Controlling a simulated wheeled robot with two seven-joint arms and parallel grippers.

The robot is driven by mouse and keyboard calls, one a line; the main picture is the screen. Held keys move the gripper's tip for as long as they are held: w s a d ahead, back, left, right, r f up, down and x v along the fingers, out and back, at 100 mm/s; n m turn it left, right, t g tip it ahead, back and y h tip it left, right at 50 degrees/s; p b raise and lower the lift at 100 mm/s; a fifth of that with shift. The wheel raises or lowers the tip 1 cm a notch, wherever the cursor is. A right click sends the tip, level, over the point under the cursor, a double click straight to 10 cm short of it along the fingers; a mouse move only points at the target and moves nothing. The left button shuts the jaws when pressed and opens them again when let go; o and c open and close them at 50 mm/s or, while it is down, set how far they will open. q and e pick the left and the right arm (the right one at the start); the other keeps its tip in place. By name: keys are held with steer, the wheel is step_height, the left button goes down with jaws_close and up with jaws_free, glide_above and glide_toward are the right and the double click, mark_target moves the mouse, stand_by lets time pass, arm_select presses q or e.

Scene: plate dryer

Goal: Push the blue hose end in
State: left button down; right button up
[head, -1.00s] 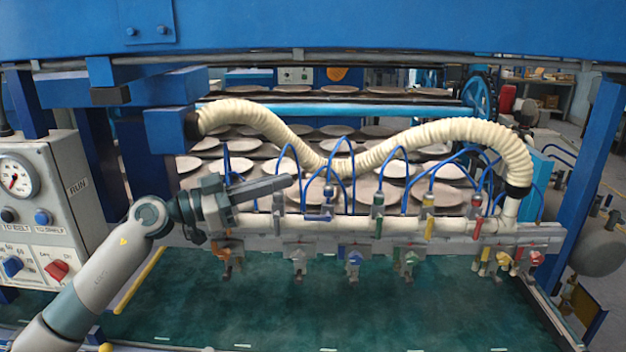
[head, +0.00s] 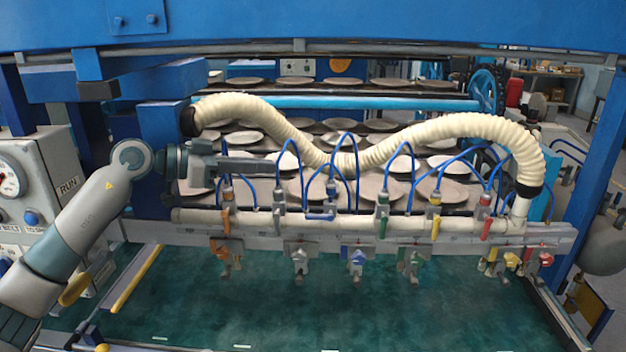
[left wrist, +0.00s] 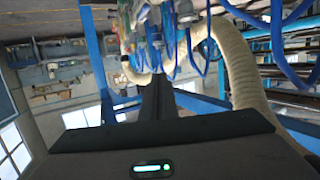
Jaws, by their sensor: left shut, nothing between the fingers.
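Several thin blue hoses (head: 411,168) arch above the cream manifold pipe (head: 345,225) and run down to its row of fittings. Which hose has a loose end I cannot tell. My left gripper (head: 276,165) is shut and empty. It points right, above the left part of the manifold, and its tip appears close to the blue hose near the second fitting; whether they touch I cannot tell. In the left wrist view my left gripper's dark fingers (left wrist: 157,82) are together, with blue hoses (left wrist: 287,62) beyond and to the right. My right gripper is not in view.
A thick ribbed cream hose (head: 440,132) curves behind and above the manifold. Coloured valves such as an orange one (head: 221,247) hang below it. A control box (head: 40,180) stands at left. Plates (head: 455,190) lie behind. The green belt (head: 300,310) in front is clear.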

arm_select(q)
steer(key=p, duration=0.5)
glide_toward(331, 187)
step_height(331, 187, up, 4)
steer(key=w+d, duration=0.3)
steer(key=f, duration=0.1)
steer(key=d+f+p, duration=0.1)
steer(key=f, duration=0.2)
steer(key=shift+w+d+f+p, duration=0.2)
steer(key=shift+w+d+p, duration=0.1)
steer(key=shift+w+p, duration=0.1)
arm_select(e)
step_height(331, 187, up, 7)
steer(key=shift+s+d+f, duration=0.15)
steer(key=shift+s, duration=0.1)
